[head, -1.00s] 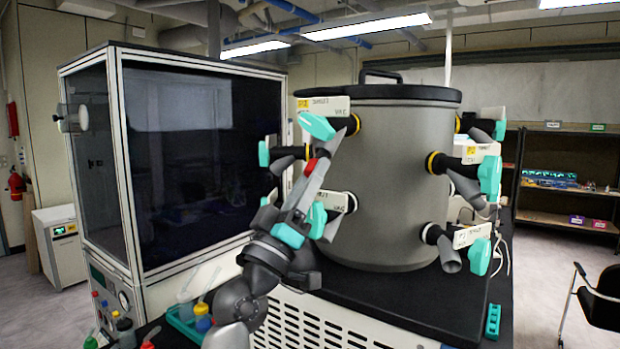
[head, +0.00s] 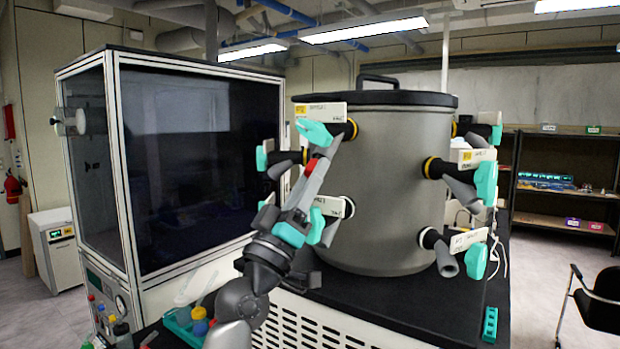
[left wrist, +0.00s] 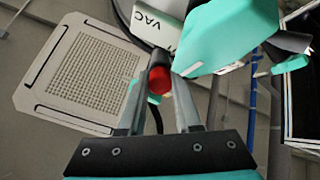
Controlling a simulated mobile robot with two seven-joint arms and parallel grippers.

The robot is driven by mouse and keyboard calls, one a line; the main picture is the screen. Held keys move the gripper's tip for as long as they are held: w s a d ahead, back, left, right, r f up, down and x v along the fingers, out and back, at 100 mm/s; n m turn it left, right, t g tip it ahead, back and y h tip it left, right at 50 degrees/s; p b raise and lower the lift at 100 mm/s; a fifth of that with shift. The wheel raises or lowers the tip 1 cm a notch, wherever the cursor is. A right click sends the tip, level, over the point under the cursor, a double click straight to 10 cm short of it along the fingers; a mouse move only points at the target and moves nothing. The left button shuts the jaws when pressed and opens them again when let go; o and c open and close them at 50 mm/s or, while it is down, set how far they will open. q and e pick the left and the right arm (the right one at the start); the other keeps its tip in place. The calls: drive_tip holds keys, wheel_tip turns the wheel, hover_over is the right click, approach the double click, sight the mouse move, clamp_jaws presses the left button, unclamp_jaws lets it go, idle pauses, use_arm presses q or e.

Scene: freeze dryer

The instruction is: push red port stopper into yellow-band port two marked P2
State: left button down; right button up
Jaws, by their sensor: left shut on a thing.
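The grey drum (head: 385,185) carries several ports with teal handles, white labels and black necks. The upper front port (head: 351,129) has a yellow band and a teal handle (head: 314,131); its label (head: 325,111) has a yellow tag too small to read surely. My left gripper (head: 313,167) is just below this port, shut on the red stopper (head: 311,166). In the left wrist view the red stopper (left wrist: 158,82) sits between the fingertips, at or very near the end of a dark tube (left wrist: 157,60) below the VAC label (left wrist: 158,25). Contact depth is hidden. My right gripper is out of view.
Another yellow-banded port (head: 430,168) is on the drum's right side. A left port (head: 285,158) and lower ports stand close around my left arm. A glass-fronted cabinet (head: 190,170) stands at left. A teal rack (head: 490,324) lies on the black bench top (head: 400,300).

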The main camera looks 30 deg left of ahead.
use_arm(q)
drive_tip(key=c, duration=0.5)
unclamp_jaws()
drive_tip(key=shift+w, duration=0.1)
drive_tip(key=shift+b+v, duration=3.4)
drive_tip(key=shift+v, duration=4.2)
drive_tip(key=shift+b+v, duration=0.45)
drive_tip(key=shift+v, duration=3.05)
